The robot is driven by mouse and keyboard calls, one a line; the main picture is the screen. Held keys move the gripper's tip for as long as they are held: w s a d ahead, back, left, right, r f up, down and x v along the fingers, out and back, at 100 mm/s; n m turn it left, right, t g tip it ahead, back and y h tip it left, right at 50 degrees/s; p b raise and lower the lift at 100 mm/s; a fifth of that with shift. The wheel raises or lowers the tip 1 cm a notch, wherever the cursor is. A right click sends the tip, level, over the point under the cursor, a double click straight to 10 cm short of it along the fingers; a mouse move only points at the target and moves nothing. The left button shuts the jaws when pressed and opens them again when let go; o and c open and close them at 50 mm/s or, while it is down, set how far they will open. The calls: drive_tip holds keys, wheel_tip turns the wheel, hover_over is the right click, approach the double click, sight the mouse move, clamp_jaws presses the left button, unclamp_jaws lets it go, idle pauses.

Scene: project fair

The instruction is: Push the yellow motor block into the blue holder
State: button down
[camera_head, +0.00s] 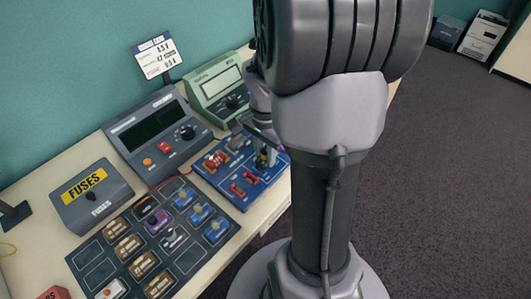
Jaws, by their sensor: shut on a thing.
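A blue board (213,176) lies on the table in the head view, with several small parts on it, some of them red. My gripper (266,154) points down over the right part of this board and is shut on a small piece. A bit of yellow (262,161) shows between its fingers and fits the yellow motor block. Most of the block is hidden by the fingers. I cannot pick out the blue holder for sure; it may be part of the blue board. I cannot tell whether the block touches it.
A dark tray (161,252) with several coloured modules lies left of the board. A fuses box (91,196), a grey power unit (156,133) and a green meter (219,91) stand behind. My arm hides the table's right part. Open carpet (440,170) lies to the right.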

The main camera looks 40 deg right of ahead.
drive_tip(key=shift+f+b, duration=0.65)
drive_tip(key=shift+f, duration=0.05)
idle(0.5)
drive_tip(key=c, duration=0.6)
unclamp_jaws()
drive_tip(key=shift+r, duration=0.1)
wheel_tip(320, 180, up, 8)
drive_tip(key=p, duration=0.7)
